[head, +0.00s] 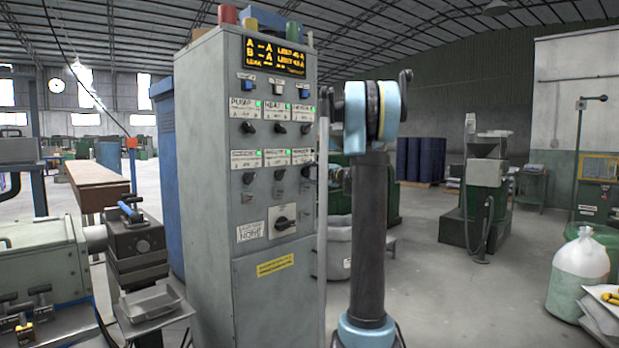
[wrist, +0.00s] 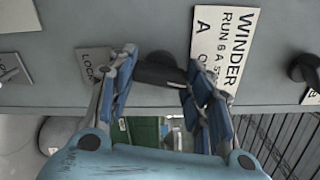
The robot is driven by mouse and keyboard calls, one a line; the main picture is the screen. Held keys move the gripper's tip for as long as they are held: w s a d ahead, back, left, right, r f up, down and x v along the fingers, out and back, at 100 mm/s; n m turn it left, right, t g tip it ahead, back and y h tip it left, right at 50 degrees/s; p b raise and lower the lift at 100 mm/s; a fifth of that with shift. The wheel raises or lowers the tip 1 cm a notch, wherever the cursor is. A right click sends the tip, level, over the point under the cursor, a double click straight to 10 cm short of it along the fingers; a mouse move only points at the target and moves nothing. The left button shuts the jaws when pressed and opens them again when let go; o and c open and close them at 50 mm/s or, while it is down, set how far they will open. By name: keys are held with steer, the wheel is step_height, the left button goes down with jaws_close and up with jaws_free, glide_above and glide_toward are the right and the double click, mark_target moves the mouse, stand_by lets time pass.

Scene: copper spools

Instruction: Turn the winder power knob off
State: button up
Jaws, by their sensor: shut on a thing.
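The grey control cabinet (head: 240,200) stands in the middle of the head view. Its WINDER label (head: 303,156) is at the right end of the second row, with a green light beside it. In the wrist view the WINDER label (wrist: 224,50) is turned sideways, next to the black winder knob (wrist: 160,70). My gripper (wrist: 158,74) has one blue-padded finger on each side of this knob and is shut on it. The knob's handle lies across the wrist picture, and its pointer mark cannot be made out. My upright arm hides part of the head view.
Other black knobs sit close by, such as one at the right edge of the wrist view (wrist: 304,68). A LOCK tag (wrist: 95,64) is left of the fingers. A larger rotary switch (head: 285,224) is lower on the cabinet. Open floor lies right of the cabinet.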

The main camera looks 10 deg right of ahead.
steer(key=shift+s+a+f+n, duration=0.1)
steer(key=shift+s+f+n, duration=0.05)
steer(key=shift+n, duration=1.15)
steer(key=o, duration=1)
steer(key=shift+f, duration=0.1)
steer(key=shift+o, duration=0.2)
steer(key=v, duration=1.1)
steer(key=shift+s+d, duration=0.25)
steer(key=shift+d, duration=0.1)
